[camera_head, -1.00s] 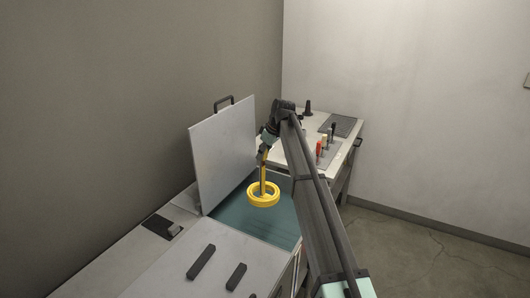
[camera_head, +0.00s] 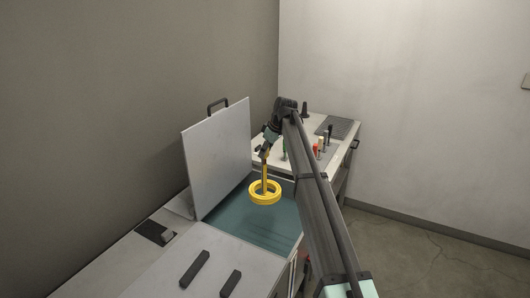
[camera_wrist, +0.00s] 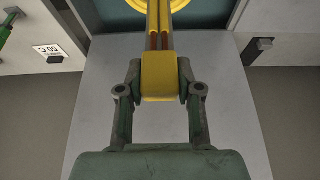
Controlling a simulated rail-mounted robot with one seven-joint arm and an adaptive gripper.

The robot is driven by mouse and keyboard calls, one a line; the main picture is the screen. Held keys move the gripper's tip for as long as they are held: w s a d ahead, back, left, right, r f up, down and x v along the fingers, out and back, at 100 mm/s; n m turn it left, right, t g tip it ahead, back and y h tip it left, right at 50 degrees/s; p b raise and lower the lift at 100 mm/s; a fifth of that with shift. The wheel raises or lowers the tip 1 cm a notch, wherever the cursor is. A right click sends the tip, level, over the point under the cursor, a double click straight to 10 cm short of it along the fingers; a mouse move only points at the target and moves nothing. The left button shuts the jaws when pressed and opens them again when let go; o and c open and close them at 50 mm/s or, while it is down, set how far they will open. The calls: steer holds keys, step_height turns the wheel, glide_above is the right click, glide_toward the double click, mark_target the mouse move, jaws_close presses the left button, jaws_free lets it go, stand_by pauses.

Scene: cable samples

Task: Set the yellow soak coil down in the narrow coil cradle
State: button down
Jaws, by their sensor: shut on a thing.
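The yellow soak coil (camera_head: 265,197) is a thick ring hanging from an upright yellow stem. It is above the open teal-lined basin (camera_head: 232,219). My gripper (camera_head: 266,148) is above the coil. In the wrist view my gripper (camera_wrist: 160,80) is shut on the yellow block at the end of the coil's stem. Part of the coil's ring (camera_wrist: 175,4) shows at the top edge of that view. I cannot make out the narrow coil cradle in either view.
A grey lid (camera_head: 218,155) stands open left of the basin. Two dark handles (camera_head: 194,269) lie on the near cover. A side table (camera_head: 341,150) behind holds a dark grid mat (camera_head: 343,127) and several small upright items. A "50 C" label (camera_wrist: 47,50) shows in the wrist view.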

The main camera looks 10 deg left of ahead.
step_height(320, 180, down, 29)
steer(key=b, duration=1.2)
stand_by(1.3)
steer(key=shift+f, duration=0.5)
stand_by(1.1)
steer(key=c, duration=0.7)
jaws_free()
steer(key=v, duration=1.1)
steer(key=shift+s+d+r, duration=0.1)
steer(key=shift+d+r, duration=0.15)
steer(key=shift+r, duration=0.1)
step_height(320, 180, up, 8)
steer(key=p, duration=0.3)
steer(key=shift+r, duration=0.15)
